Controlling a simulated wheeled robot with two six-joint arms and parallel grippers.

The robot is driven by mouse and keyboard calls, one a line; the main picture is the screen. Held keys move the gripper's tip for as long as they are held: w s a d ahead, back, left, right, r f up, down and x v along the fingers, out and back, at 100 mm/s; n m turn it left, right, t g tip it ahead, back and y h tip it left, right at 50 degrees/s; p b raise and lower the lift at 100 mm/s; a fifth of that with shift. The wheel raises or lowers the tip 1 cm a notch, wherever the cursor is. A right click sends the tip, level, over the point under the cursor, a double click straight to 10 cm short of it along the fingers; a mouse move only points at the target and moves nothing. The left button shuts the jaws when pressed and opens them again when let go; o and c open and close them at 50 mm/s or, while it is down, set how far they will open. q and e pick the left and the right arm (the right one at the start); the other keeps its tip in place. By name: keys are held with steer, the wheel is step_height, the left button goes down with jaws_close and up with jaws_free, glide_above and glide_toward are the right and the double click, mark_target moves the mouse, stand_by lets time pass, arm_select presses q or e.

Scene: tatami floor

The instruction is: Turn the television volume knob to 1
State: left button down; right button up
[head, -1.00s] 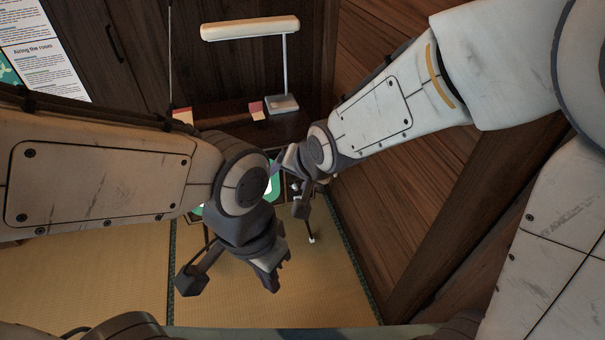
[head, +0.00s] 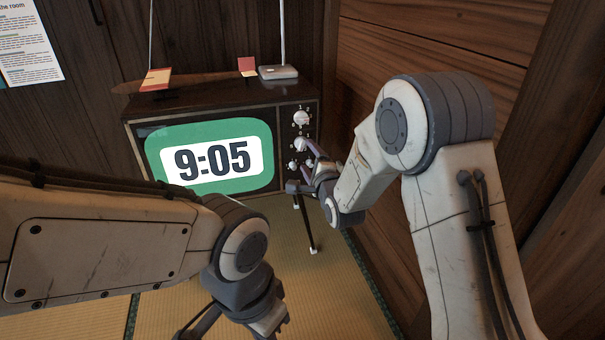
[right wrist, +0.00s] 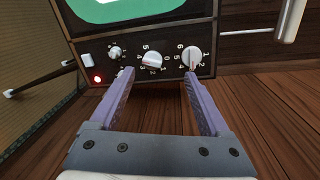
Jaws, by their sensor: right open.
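The television (head: 205,108) stands against the back wall, its screen showing 9:05. Its control column has a large upper knob (head: 301,118), a middle knob (head: 301,144) and a small lower knob (head: 292,165). No label shows which is volume. In the right wrist view, the middle numbered knob (right wrist: 152,59) appears between my right gripper's (right wrist: 159,73) open, empty fingertips, its red mark near 3. The other numbered knob (right wrist: 191,56) lies beyond the right fingertip, its red mark pointing down. My left gripper (head: 268,318) hangs low in front; its fingers are unclear.
A small white button (right wrist: 87,60) and a lit red light (right wrist: 97,79) sit beside the knobs. A wooden wall (head: 440,50) rises close on the right. Tatami lies below.

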mark_target(302, 146)
steer(key=shift+m+t, duration=0.5)
steer(key=shift+m, duration=0.3)
steer(key=w+f+b, duration=0.1)
steer(key=w, duration=0.2)
steer(key=w+f+b, duration=0.1)
steer(key=w+b, duration=0.1)
steer(key=w, duration=0.1)
steer(key=w+a+f+b, duration=0.1)
steer(key=w+b, duration=0.1)
steer(key=w, duration=0.2)
steer(key=shift+a+f, duration=0.1)
steer(key=shift+f, duration=0.05)
arm_select(q)
step_height(302, 146, down, 8)
steer(key=shift+r+b, duration=0.25)
steer(key=shift+b, duration=0.15)
arm_select(e)
steer(key=shift+w+a, duration=0.15)
steer(key=shift+w, duration=0.45)
jaws_close()
arm_select(q)
steer(key=shift+r, duration=0.1)
